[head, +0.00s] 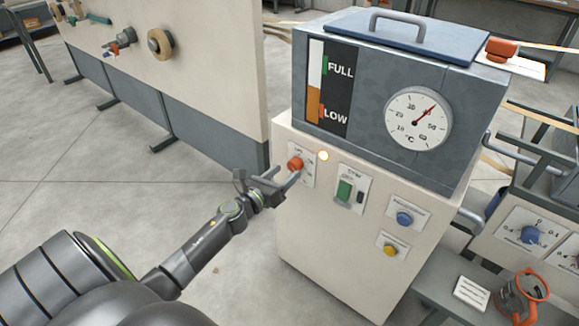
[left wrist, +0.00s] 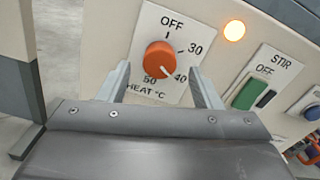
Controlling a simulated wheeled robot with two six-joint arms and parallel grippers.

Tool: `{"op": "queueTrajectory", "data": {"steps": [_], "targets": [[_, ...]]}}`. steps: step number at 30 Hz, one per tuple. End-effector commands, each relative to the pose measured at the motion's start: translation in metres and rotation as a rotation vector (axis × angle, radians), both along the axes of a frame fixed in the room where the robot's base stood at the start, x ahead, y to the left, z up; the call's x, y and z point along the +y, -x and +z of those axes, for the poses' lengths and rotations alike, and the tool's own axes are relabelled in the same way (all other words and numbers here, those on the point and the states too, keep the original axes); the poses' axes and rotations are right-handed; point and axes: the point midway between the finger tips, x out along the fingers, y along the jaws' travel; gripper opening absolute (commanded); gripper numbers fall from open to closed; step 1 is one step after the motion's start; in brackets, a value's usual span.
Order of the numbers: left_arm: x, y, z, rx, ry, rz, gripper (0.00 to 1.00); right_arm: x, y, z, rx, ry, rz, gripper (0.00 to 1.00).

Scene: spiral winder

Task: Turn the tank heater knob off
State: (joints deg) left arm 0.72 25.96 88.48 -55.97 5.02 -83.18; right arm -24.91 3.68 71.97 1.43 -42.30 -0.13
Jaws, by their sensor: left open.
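The heater knob is a round orange-red knob (left wrist: 160,60) on a white plate (left wrist: 183,30) marked OFF, 30, 40, 50 and HEAT °C. Its white pointer line points down and right, near 40. In the head view the knob (head: 295,163) is on the front of the cream cabinet (head: 330,240), below the tank (head: 370,90). My left gripper (head: 284,178) is open in front of it. In the left wrist view the two fingers of the left gripper (left wrist: 160,75) stand on either side of the knob's lower part; I cannot tell whether they touch. My right gripper is not in view.
A lit amber lamp (left wrist: 234,30) is beside the heat plate. The green STIR switch (head: 344,190), blue knob (head: 404,218) and yellow button (head: 390,250) are to the right. The tank dial (head: 418,118) has a red needle. A cream panel (head: 200,60) stands to the left.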

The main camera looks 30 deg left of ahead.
Motion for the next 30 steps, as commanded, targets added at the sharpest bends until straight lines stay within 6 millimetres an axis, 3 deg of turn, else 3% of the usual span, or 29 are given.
{"op": "queueTrajectory", "data": {"steps": [6,18,28,30], "targets": [[-0.002,-0.025,0.000,0.000,0.001,0.000,0.59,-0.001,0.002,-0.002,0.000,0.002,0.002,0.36],[-0.002,-0.031,0.000,0.001,0.001,0.000,0.59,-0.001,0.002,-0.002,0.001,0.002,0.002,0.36],[-0.002,-0.031,0.000,0.001,0.000,0.000,0.16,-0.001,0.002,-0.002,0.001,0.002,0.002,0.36],[-0.002,-0.031,0.000,0.001,0.001,0.000,0.14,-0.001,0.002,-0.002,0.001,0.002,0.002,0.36]]}}
